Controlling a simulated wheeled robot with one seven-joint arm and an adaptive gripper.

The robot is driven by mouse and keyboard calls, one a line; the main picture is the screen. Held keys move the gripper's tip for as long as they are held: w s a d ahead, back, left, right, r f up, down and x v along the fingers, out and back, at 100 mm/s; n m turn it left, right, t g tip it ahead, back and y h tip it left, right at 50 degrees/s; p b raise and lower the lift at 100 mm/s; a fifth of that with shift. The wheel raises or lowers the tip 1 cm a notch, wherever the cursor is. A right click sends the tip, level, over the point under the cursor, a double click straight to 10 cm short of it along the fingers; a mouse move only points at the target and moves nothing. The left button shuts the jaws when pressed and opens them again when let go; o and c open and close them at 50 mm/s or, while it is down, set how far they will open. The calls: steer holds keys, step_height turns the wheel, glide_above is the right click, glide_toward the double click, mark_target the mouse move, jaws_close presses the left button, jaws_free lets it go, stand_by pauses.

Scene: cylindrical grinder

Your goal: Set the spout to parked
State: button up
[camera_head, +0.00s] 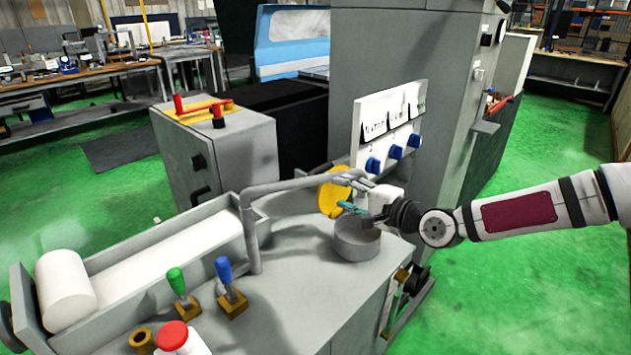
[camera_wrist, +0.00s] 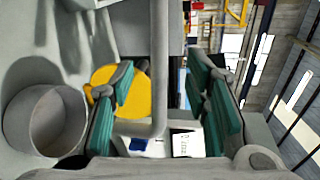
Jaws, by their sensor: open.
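The spout (camera_head: 295,185) is a grey bent pipe. It rises from a post on the grey bench top and reaches right toward my gripper. My gripper (camera_head: 350,194) is open near the spout's outer end, above a round grey cup (camera_head: 357,240). In the wrist view, the spout (camera_wrist: 158,50) runs between the teal finger pads of my gripper (camera_wrist: 163,80), with gaps showing on both sides. Its end bends left there, toward the cup (camera_wrist: 45,122). A yellow disc (camera_head: 331,195) is behind the gripper. My fingers partly hide the spout's tip in the head view.
A white panel with blue knobs (camera_head: 397,152) stands behind the gripper. Green (camera_head: 177,281) and blue (camera_head: 224,270) levers and a red button (camera_head: 173,334) are at the front of the bench. A trough with a white roll (camera_head: 66,288) lies left.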

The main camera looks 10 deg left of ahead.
mark_target(315, 183)
steer(key=x, duration=1.2)
steer(key=shift+w+a+f, duration=0.15)
steer(key=shift+a, duration=0.15)
jaws_close()
